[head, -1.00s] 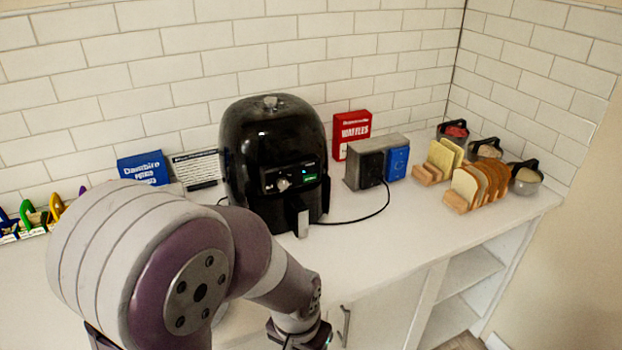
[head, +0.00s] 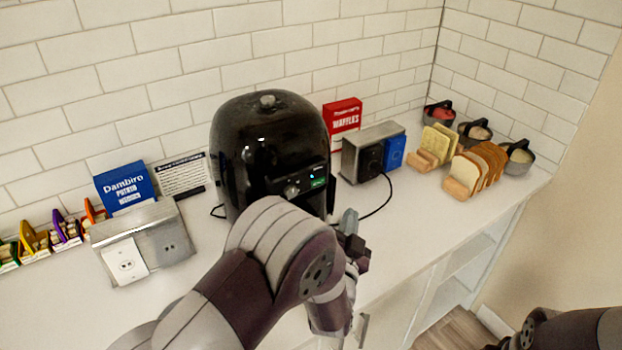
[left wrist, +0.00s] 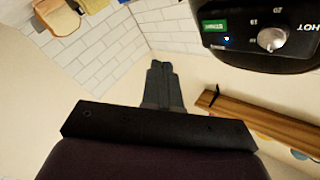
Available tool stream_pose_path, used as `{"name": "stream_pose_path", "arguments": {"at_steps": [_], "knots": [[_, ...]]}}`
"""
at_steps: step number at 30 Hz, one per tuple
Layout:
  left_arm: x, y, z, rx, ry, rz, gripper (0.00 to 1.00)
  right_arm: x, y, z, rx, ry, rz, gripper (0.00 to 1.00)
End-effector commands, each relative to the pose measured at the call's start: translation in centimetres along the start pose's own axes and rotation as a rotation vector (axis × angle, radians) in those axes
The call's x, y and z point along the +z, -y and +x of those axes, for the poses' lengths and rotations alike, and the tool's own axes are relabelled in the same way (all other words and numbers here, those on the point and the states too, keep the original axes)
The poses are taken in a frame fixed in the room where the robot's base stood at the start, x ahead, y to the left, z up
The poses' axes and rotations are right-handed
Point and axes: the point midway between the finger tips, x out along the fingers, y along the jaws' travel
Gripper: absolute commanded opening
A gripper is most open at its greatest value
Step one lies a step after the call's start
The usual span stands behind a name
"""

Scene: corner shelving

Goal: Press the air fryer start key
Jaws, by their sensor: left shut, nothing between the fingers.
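The black air fryer (head: 268,135) stands on the counter against the tiled wall. Its front panel has a dial (head: 291,190) and the green start key (head: 318,183). In the left wrist view the green start key (left wrist: 214,26) is at the top right, beside the silver dial (left wrist: 271,39). My left gripper (head: 349,218) is in front of the fryer, low and to the right of the key, not touching it. Its fingers (left wrist: 161,72) are closed together and empty. My arm hides the lower front of the fryer.
A metal outlet box (head: 372,150) with a plugged-in cable stands right of the fryer. Bread slices (head: 478,170) in a holder and several pots are further right. Another outlet box (head: 140,240) is at left. My right arm shows at lower right, its gripper out of frame.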

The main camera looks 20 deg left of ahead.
Motion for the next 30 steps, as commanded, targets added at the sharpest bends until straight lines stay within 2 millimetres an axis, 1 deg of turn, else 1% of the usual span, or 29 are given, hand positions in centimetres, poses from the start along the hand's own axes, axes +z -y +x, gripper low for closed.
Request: {"name": "stream_pose_path", "arguments": {"at_steps": [4,14,20,28,30], "knots": [[-0.8,0.7,-0.1,-0.036,-0.038,0.040,0.00,0.0,0.0,0.0,0.000,0.000,0.000,0.00],[-0.7,0.8,0.1,-0.034,-0.035,0.046,0.00,0.0,0.0,0.0,0.000,0.000,0.000,0.00],[0.3,1.9,1.4,-0.035,-0.033,0.045,0.00,0.0,0.0,0.1,0.000,0.000,0.000,0.00],[2.1,4.1,4.2,-0.035,-0.033,0.046,0.00,0.0,0.0,0.2,0.000,0.000,0.000,0.00],[2.6,4.5,4.8,-0.034,-0.034,0.044,0.00,0.1,0.0,0.6,0.000,0.000,0.000,0.00]]}}
